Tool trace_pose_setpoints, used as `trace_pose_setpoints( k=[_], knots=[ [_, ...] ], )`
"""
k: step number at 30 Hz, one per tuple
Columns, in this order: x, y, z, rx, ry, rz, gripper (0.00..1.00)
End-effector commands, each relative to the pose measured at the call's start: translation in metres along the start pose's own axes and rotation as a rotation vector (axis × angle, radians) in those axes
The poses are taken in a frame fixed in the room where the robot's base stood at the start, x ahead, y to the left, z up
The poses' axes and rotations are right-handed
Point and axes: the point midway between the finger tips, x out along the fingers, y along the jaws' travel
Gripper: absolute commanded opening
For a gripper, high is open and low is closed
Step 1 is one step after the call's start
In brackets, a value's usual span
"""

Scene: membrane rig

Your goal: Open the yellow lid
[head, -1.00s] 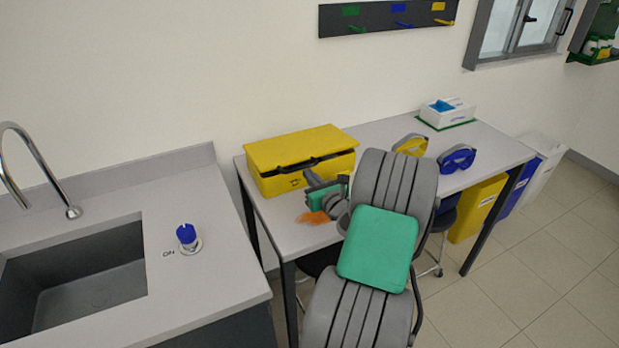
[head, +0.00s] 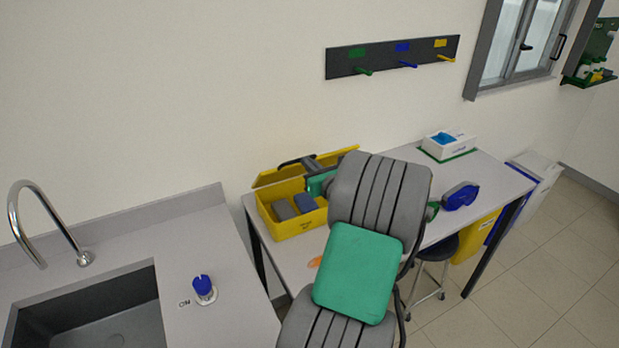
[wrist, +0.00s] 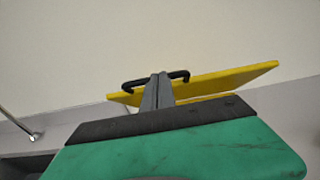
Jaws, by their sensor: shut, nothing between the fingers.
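The yellow lid (head: 335,164) stands raised and tilted at the back of the yellow box (head: 302,226), and the box's inside shows. The lid has a black handle (head: 296,162). Dark blue-grey blocks (head: 305,202) lie in the box. My gripper (head: 310,164) is at the lid, by the handle, partly hidden by my arm. In the wrist view the lid (wrist: 225,82) lies edge-on beyond my gripper (wrist: 160,77), whose fingers are together with nothing seen between them. The handle (wrist: 135,83) shows right around the fingertips; I cannot tell whether they touch it.
The box stands on a grey table (head: 410,155). A white box (head: 446,145) and blue goggles (head: 460,196) are to the right. A sink counter (head: 190,235) with a blue knob (head: 203,286) is to the left. A rail with pegs (head: 393,57) hangs on the wall above.

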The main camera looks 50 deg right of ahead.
Motion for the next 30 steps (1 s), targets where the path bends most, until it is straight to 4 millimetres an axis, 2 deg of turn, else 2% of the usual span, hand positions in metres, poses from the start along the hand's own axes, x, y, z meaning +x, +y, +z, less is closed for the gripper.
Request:
trace_pose_setpoints(
  k=[6, 12, 30],
  knots=[
    [0.020, -0.007, 0.027, -0.001, -0.001, -0.007, 0.00],
    [0.033, -0.011, 0.039, 0.001, 0.001, -0.013, 0.00],
    [0.041, -0.009, 0.044, 0.002, 0.001, -0.011, 0.00]
  ],
)
